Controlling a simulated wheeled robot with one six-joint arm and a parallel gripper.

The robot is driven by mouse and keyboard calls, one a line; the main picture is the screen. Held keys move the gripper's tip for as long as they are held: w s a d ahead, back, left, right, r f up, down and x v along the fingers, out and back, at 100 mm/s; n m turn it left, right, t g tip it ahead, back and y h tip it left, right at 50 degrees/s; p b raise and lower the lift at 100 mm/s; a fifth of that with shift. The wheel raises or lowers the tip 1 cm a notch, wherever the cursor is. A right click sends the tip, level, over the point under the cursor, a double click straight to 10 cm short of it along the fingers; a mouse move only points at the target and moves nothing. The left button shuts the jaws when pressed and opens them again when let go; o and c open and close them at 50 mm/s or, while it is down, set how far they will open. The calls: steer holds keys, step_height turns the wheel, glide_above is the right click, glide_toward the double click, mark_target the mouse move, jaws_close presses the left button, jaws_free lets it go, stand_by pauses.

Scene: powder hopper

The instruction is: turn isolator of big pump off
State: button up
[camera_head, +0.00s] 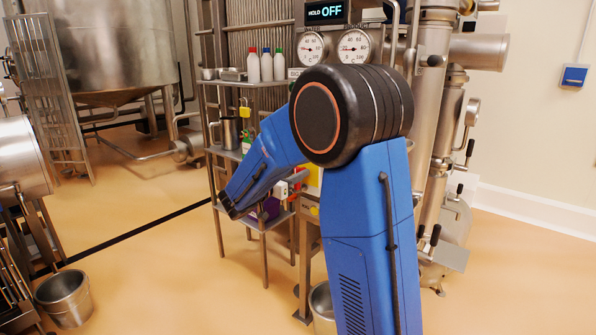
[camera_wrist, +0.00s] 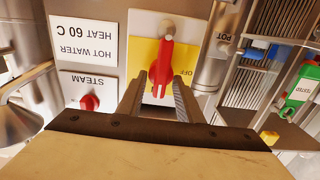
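The isolator shows in the wrist view as a red lever handle (camera_wrist: 163,62) on a yellow and white plate (camera_wrist: 187,57). The word OFF is printed upside down in this view, just right of the handle. The handle runs nearly up and down in the picture. My gripper (camera_wrist: 161,88) is open, with one finger on each side of the handle's lower end. I cannot tell whether either finger touches it. In the head view my blue arm hides my gripper. A strip of yellow panel (camera_head: 312,180) shows beside the arm there, but the handle cannot be made out.
Left of the handle are a HOT WATER HEAT 60 C label (camera_wrist: 85,40) and a red STEAM knob (camera_wrist: 89,102). To the right are a rack (camera_wrist: 260,62) and a green TESTED tag (camera_wrist: 297,92). A shelf with bottles (camera_head: 253,66) stands behind my arm.

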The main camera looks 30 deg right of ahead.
steer(key=shift+d, duration=0.15)
steer(key=c, duration=0.7)
steer(key=shift+o, duration=0.2)
steer(key=shift+w+n, duration=0.1)
steer(key=shift+n, duration=0.2)
steer(key=n, duration=0.3)
steer(key=shift+w+n, duration=0.15)
steer(key=shift+n, duration=0.15)
steer(key=n, duration=0.3)
steer(key=shift+w+f+n, duration=0.15)
steer(key=shift+f+n, duration=0.05)
steer(key=shift+n, duration=0.1)
steer(key=n, duration=0.6)
steer(key=f+n, duration=0.1)
steer(key=n, duration=0.3)
steer(key=shift+w+a, duration=0.25)
